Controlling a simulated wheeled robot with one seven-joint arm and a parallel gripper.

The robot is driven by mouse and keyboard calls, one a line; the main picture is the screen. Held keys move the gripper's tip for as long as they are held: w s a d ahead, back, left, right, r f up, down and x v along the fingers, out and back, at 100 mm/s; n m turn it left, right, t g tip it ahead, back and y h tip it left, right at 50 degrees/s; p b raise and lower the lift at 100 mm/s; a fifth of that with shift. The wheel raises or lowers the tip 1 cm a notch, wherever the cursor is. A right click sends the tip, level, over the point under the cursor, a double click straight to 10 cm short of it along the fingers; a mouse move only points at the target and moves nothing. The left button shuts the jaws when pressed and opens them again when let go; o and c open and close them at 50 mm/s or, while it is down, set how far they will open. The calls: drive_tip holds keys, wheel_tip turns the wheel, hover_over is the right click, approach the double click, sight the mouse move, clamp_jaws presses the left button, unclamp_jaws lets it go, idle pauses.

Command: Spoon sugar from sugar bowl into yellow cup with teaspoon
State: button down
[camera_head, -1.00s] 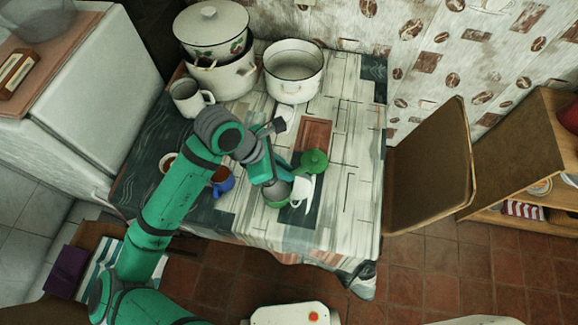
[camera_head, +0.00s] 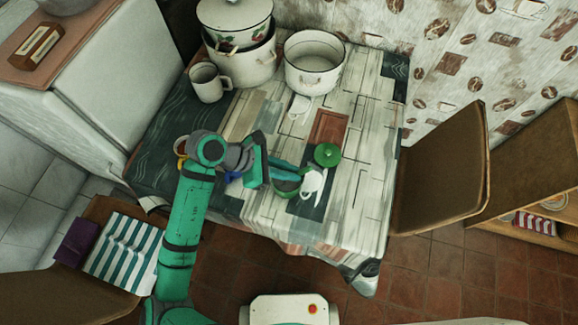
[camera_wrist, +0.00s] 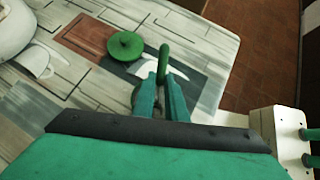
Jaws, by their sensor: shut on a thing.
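The green sugar bowl (camera_head: 287,190) stands near the table's front right, partly hidden under my gripper (camera_head: 288,175). Its green lid (camera_head: 327,155) lies apart on the table and also shows in the wrist view (camera_wrist: 125,46). In the wrist view my gripper (camera_wrist: 161,80) is shut on a thin green upright handle (camera_wrist: 163,56), seemingly the teaspoon's. The spoon's lower end is hidden. The gripper is over or at the bowl; whether the spoon touches sugar cannot be told. The yellow cup (camera_head: 181,146) shows only in part at the left, behind my arm.
A white jug-like piece (camera_head: 313,184) stands close right of the sugar bowl. A blue vessel (camera_head: 232,176) is mostly hidden by my arm. A white mug (camera_head: 208,86), white pot (camera_head: 314,72) and stacked pots (camera_head: 238,55) stand at the back. The table's right side is clear.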

sight(305, 169)
drive_tip(key=shift+d+f, duration=0.15)
drive_tip(key=shift+f, duration=0.8)
drive_tip(key=shift+r, duration=2.65)
drive_tip(key=y, duration=0.1)
drive_tip(key=d+y, duration=0.1)
drive_tip(key=y, duration=0.1)
drive_tip(key=shift+w+d+r, duration=0.1)
drive_tip(key=shift+d, duration=0.2)
drive_tip(key=shift+d+y, duration=0.45)
drive_tip(key=shift+y, duration=0.5)
drive_tip(key=shift+d+y, duration=0.4)
drive_tip(key=shift+y, duration=0.55)
drive_tip(key=shift+w, duration=0.1)
